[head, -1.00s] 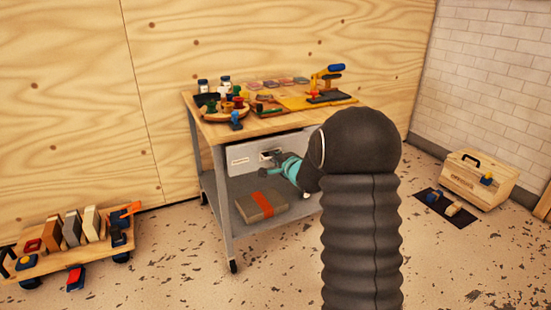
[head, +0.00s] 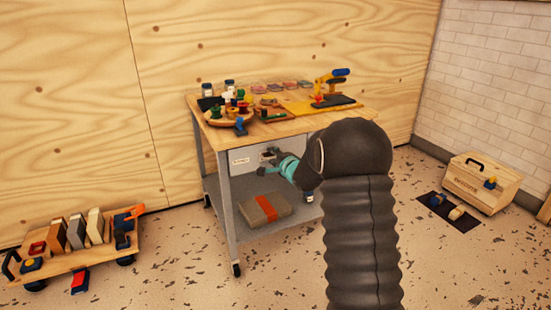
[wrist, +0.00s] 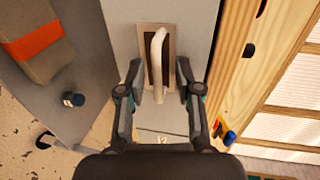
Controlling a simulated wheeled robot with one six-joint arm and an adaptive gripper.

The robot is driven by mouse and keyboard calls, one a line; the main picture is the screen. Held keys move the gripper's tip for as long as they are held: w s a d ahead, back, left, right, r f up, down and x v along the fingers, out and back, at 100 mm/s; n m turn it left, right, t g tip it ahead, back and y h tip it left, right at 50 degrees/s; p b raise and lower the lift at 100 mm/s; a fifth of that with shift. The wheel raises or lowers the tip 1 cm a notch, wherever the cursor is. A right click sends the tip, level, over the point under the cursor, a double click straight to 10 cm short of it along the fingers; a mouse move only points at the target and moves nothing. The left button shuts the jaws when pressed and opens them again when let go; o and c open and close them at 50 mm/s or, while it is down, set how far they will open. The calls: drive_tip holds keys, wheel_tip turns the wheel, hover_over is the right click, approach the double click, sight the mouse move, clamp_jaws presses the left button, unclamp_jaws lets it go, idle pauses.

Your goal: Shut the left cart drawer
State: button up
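The left cart drawer (head: 239,160) is a pale grey front under the cart's wooden top, seen between the legs in the head view. In the wrist view its grey front (wrist: 193,25) fills the middle, with a pale bar handle (wrist: 157,50) over a dark recess. My gripper (wrist: 158,78) is at the handle, its two fingers apart on either side with a gap to the bar. In the head view my gripper (head: 270,160) is at the drawer front, partly hidden by my arm. The drawer's right part is hidden there too.
The cart top (head: 222,135) holds spools, jars and a yellow-based tool. A brown box with an orange band (head: 264,209) lies on the lower shelf (head: 232,222). A low trolley (head: 60,262) stands left, a wooden toolbox (head: 480,183) right. Floor before the cart is clear.

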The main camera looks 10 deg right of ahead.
drive_tip(key=shift+s+d, duration=0.1)
drive_tip(key=shift+d, duration=0.05)
drive_tip(key=v, duration=1.1)
drive_tip(key=shift+s, duration=0.35)
drive_tip(key=shift+r, duration=0.1)
drive_tip(key=s+d+f+n+g+h, duration=0.4)
drive_tip(key=s+d+f+n+g, duration=0.1)
drive_tip(key=f, duration=0.4)
drive_tip(key=s+d+n+g+h, duration=0.1)
drive_tip(key=s+n+g, duration=0.2)
drive_tip(key=s, duration=0.6)
drive_tip(key=s+a+r+n, duration=0.2)
drive_tip(key=s+a+r, duration=0.2)
drive_tip(key=s, duration=0.5)
drive_tip(key=s+a+r+n+g+y, duration=0.1)
drive_tip(key=s+a+r+n, duration=0.2)
drive_tip(key=s, duration=0.6)
drive_tip(key=s+a+r+n+y, duration=0.1)
drive_tip(key=s+a+r+n, duration=0.1)
drive_tip(key=s+a+r, duration=0.4)
drive_tip(key=shift+s+a+r+n+g, duration=0.3)
drive_tip(key=shift+s+a+r+g, duration=0.1)
drive_tip(key=shift+s, duration=1.35)
